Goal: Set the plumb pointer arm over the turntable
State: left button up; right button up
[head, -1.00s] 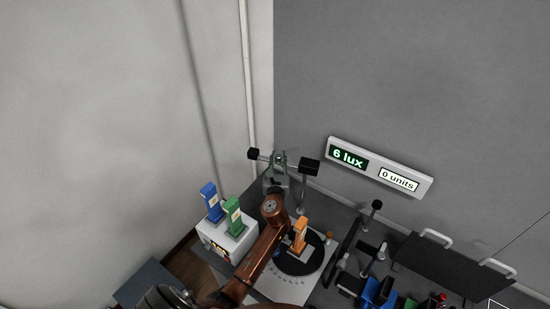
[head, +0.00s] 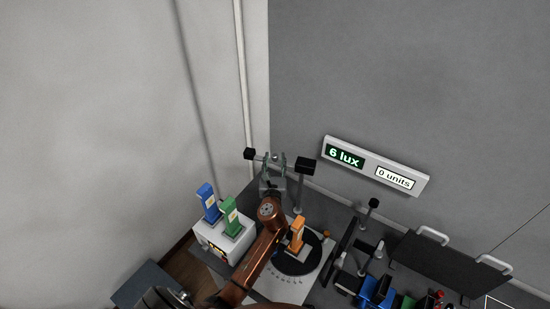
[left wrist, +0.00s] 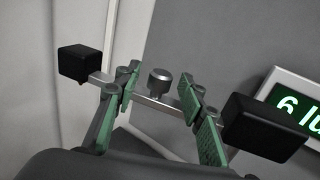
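The plumb pointer arm (head: 261,157) appears as a thin grey bar with a black block at each end, above the back of the bench; it also shows in the left wrist view (left wrist: 152,103) with a round grey knob at its middle. My left gripper (head: 276,158) is open, its green-padded fingers (left wrist: 161,84) on either side of the knob with gaps beside it. The turntable (head: 291,264), a black disc on a white plate, lies below and in front, with an orange upright piece (head: 296,236) over it. My right gripper is out of view.
A grey post (head: 298,197) stands under the right black block. A white box (head: 224,243) holds blue and green uprights left of my arm. Black stands and a dark panel with white handles (head: 450,265) crowd the right. A wall display (head: 376,166) reads 6 lux, 0 units.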

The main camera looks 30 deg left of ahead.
pick_arm(q)
jog(key=v, duration=1.1)
jog(key=shift+w+r, duration=0.1)
jog(key=shift+c, duration=0.7)
